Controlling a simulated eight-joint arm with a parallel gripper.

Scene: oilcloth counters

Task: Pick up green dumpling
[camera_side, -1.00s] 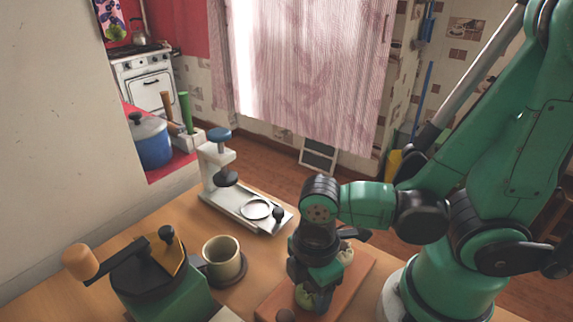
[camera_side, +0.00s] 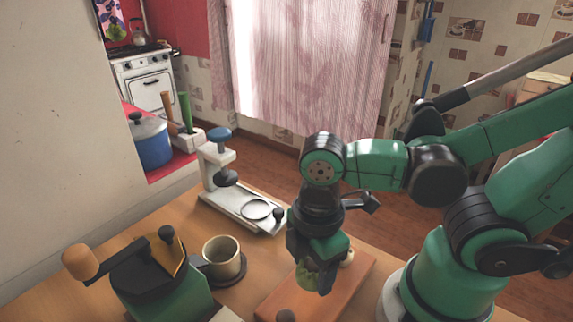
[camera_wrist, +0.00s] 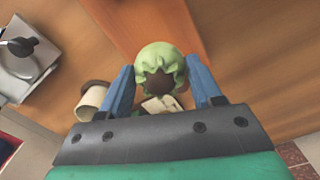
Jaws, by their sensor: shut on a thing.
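The green dumpling (camera_wrist: 160,58) is pale green with a pleated surface. In the wrist view it sits between the two blue fingers of my gripper (camera_wrist: 161,82), which is shut on it. In the side view my gripper (camera_side: 316,280) points down over the reddish-brown board (camera_side: 345,283), with the dumpling (camera_side: 307,274) partly hidden between the fingers. It appears held a little above the board.
A pale dumpling (camera_side: 347,257) shows partly behind my gripper on the board. A beige cup (camera_side: 221,258) on a dark coaster, a green hand-cranked device (camera_side: 165,302) and a white press (camera_side: 240,208) stand to the left. Bare wooden counter (camera_side: 180,217) lies between them.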

